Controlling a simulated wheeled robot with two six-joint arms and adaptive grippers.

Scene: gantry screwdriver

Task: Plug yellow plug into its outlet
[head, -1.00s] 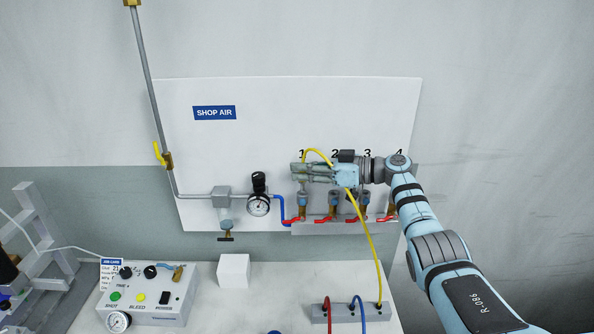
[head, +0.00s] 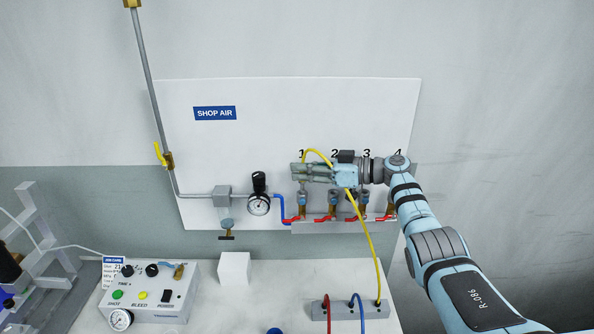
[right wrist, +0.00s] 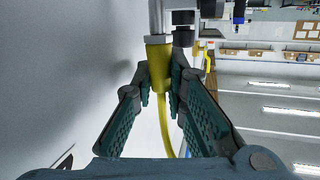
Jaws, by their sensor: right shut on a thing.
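My right gripper (head: 300,173) is in front of the wall panel at the number 1 position, shut on the yellow plug. In the right wrist view, the yellow plug (right wrist: 158,62) is between the fingertips (right wrist: 159,84), with a grey metal cylinder (right wrist: 155,18) against its end. I cannot tell whether the plug is seated in it. The yellow hose (head: 366,235) arcs over the gripper and runs down to a grey block (head: 341,313) on the bench. Outlet 1 (head: 302,199) shows just below the fingers. My left gripper is not in view.
Several outlets with red handles (head: 358,218) line the panel's lower edge. A pressure gauge (head: 258,206) and blue pipe are left of outlet 1. A red and a blue hose (head: 360,306) stand at the block. A control box (head: 150,293) and white cube (head: 234,269) sit on the bench.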

